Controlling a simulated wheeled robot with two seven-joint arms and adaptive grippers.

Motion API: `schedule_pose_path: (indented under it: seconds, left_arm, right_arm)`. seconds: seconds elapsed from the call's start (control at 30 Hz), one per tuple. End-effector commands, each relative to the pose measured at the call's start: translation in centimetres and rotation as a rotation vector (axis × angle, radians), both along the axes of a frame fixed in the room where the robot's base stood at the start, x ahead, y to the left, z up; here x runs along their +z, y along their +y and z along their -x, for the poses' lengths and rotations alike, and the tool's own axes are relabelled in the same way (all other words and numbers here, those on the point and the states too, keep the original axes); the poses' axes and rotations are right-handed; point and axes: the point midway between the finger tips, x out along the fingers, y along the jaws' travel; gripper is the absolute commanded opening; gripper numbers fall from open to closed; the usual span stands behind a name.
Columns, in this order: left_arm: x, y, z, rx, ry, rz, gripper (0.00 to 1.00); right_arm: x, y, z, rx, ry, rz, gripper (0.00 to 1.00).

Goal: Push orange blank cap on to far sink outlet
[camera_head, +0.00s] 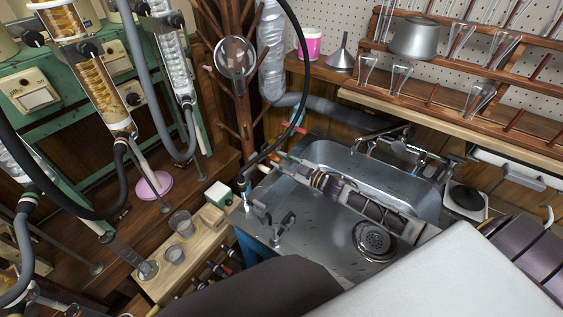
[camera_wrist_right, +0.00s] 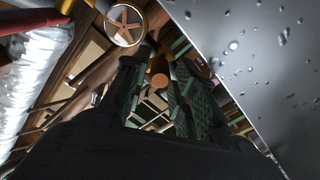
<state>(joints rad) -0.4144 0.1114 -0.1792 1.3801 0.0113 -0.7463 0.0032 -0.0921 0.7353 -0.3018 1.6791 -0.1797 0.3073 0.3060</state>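My right gripper (camera_head: 274,162) reaches over the sink from the right, its fingertips near the sink's left rim. In the right wrist view its two dark fingers with green pads stand apart (camera_wrist_right: 160,85). A small orange disc (camera_wrist_right: 160,81), which looks like the orange cap, shows in the gap between them; I cannot tell whether the fingers grip it. The sink (camera_head: 326,155) is steel. Small metal fittings (camera_head: 283,228) stand on its left edge; I cannot tell which is the far outlet. My left gripper is not in view.
A wooden rack with beakers (camera_head: 180,222) stands left of the sink. A wooden shelf holds a pink tub (camera_head: 309,43) and a funnel (camera_head: 342,55). Taps (camera_head: 400,148) stand behind the sink.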

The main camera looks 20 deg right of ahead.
Motion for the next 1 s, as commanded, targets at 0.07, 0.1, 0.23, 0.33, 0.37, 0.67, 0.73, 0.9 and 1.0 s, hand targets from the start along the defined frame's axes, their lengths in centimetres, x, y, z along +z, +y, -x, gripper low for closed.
schedule_pose_path:
  seconds: [0.07,0.1,0.23,0.33,0.37,0.67,0.73,0.9,1.0]
  left_arm:
    - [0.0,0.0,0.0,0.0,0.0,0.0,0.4]
    - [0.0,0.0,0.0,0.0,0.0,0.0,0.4]
    - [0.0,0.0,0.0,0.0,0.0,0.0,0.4]
    - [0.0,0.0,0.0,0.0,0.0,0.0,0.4]
    - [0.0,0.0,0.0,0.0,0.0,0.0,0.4]
    - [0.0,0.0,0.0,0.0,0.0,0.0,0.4]
    - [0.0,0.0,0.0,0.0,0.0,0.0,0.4]
    - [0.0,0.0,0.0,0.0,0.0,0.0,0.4]
    - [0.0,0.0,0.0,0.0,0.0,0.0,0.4]
  right_arm:
    - [0.0,0.0,0.0,0.0,0.0,0.0,0.42]
    - [0.0,0.0,0.0,0.0,0.0,0.0,0.42]
    - [0.0,0.0,0.0,0.0,0.0,0.0,0.42]
    - [0.0,0.0,0.0,0.0,0.0,0.0,0.42]
    - [0.0,0.0,0.0,0.0,0.0,0.0,0.42]
    - [-0.1,-0.4,0.6,-0.001,0.001,0.0,0.42]
    - [-0.1,-0.6,0.9,-0.001,0.001,0.0,0.42]
    - [-0.1,-1.1,1.9,0.0,0.001,0.001,0.42]
    - [-0.1,-1.5,2.5,0.0,0.001,0.001,0.42]
